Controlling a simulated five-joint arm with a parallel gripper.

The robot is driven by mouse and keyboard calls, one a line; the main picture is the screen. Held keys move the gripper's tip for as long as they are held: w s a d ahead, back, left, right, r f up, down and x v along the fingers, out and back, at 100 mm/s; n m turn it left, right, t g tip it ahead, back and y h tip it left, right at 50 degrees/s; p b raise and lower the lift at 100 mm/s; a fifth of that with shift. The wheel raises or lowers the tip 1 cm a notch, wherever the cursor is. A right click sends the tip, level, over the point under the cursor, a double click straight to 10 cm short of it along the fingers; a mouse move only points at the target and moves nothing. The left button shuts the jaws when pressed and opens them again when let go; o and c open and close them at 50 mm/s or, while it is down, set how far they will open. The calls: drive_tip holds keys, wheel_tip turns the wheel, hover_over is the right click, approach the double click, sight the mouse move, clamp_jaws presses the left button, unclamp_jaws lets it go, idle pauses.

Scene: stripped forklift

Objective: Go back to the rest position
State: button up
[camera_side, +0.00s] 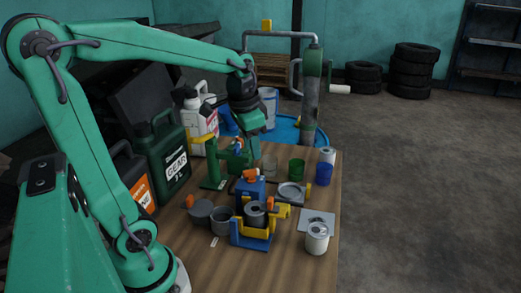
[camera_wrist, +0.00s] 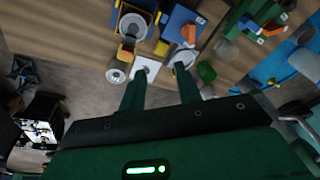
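My gripper (camera_side: 254,148) hangs from my raised arm over the far part of the wooden table (camera_side: 200,262) in the side view. In the wrist view my gripper (camera_wrist: 161,94) shows two green fingers spread apart, with nothing held between them. It is open and empty. Below the fingers the table edge and grey floor show. The exact gap between fingertips and the things beneath cannot be told from the side view.
A blue and yellow fixture (camera_side: 250,236) holds a grey cylinder. Grey cups (camera_side: 222,221), a green cup (camera_side: 296,169), a blue cup (camera_side: 324,174) and a white-topped can (camera_side: 317,238) stand around it. Tall jugs (camera_side: 168,158) line the left. A hand pump (camera_side: 310,95) rises behind.

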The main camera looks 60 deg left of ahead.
drive_tip(key=s+d+r+n+t, duration=0.1)
drive_tip(key=s+d+t, duration=0.2)
drive_tip(key=s+d, duration=0.5)
drive_tip(key=shift+s+d+n+t+h, duration=0.15)
drive_tip(key=shift+s+n+t+h, duration=0.15)
drive_tip(key=shift+s, duration=0.05)
